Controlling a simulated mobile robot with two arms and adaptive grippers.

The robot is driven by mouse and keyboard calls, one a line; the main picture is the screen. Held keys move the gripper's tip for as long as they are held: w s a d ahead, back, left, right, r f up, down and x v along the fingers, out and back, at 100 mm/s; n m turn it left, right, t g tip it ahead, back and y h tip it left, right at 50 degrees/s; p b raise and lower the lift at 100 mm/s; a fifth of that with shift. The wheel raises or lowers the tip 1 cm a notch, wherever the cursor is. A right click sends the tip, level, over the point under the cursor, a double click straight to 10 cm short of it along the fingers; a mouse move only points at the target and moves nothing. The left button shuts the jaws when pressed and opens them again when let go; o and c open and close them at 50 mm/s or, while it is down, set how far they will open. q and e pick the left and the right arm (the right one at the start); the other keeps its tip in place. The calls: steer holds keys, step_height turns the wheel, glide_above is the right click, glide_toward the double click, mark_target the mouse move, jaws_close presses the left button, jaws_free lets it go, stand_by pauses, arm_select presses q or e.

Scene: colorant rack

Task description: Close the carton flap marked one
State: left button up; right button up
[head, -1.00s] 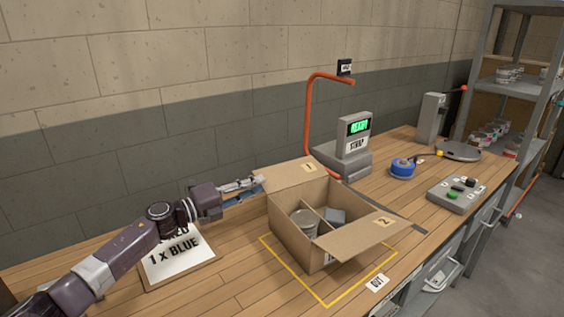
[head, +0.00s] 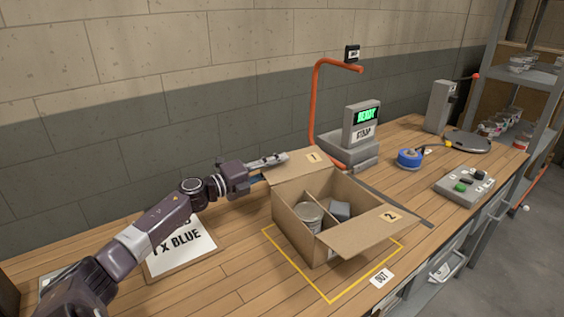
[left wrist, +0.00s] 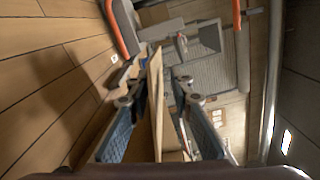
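The open carton (head: 300,232) stands on the bench. Its flap marked 1 (head: 313,157) is folded outward at the back, and its flap marked 2 (head: 375,229) sticks outward at the front. My left gripper (head: 279,160) is at the left edge of flap 1. In the left wrist view the flap (left wrist: 156,105) shows nearly edge-on between the two spread fingers (left wrist: 158,88) of the gripper. I see gaps on both sides and cannot tell whether a finger touches it. My right gripper is out of view.
A divider in the carton separates a tin (head: 310,216) from a grey block (head: 340,210). An orange bent pipe (head: 313,110) and a scale with a green display (head: 362,125) stand behind. A printed board (head: 180,248) lies left. A yellow outline surrounds the carton.

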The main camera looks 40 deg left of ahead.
arm_select(q)
steer(key=shift+w+d, duration=0.2)
steer(key=shift+w, duration=0.5)
steer(key=shift+c, duration=0.5)
jaws_close()
